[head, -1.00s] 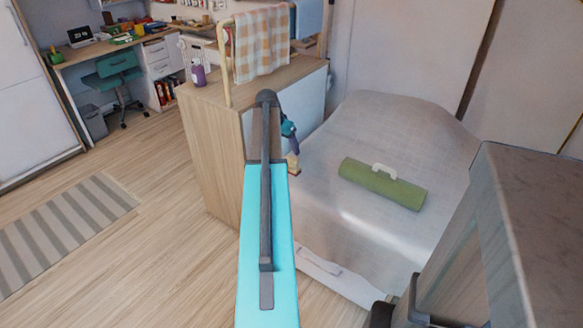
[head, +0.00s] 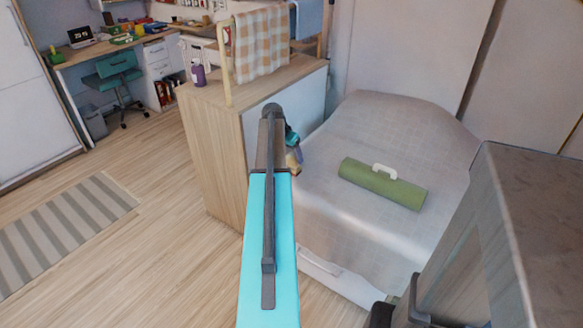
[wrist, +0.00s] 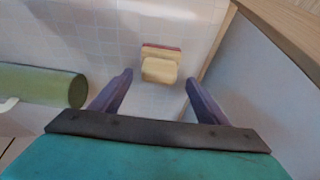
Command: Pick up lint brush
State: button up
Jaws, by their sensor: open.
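The lint brush appears to be the small pale wooden block with a red edge (wrist: 160,66) on the bed cover in the wrist view. It also shows in the head view as a small tan brush (head: 293,161), partly hidden by my arm. My gripper (wrist: 158,80) is open and empty, its two purple fingers spread apart. In the wrist view the brush lies ahead of the fingertips, roughly centred between them, apart from both. In the head view my gripper (head: 292,140) is above the bed, just over the brush.
A green roll with a white handle (head: 382,184) lies on the bed (head: 360,125), to the right of the brush. A wooden cabinet (head: 215,150) stands close on the left of the bed. The cover around the brush is bare.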

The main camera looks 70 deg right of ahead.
aim_at(292, 157)
jog(key=shift+x, duration=2.05)
jog(key=shift+s, duration=0.1)
jog(key=c, duration=1.2)
jog(key=shift+r, duration=0.1)
jog(key=shift+r, duration=0.5)
jog(key=shift+s+a+r, duration=0.1)
jog(key=shift+r, duration=0.5)
jog(key=shift+a+r, duration=0.15)
jog(key=shift+r, duration=0.45)
jog(key=s+a, duration=0.3)
jog(key=a, duration=0.1)
jog(key=s+a+r, duration=0.1)
jog(key=s+a, duration=0.2)
jog(key=a, duration=0.1)
jog(key=s+a, duration=0.2)
jog(key=a, duration=0.2)
jog(key=shift+s+a+r, duration=0.2)
jog(key=shift+s+a, duration=0.2)
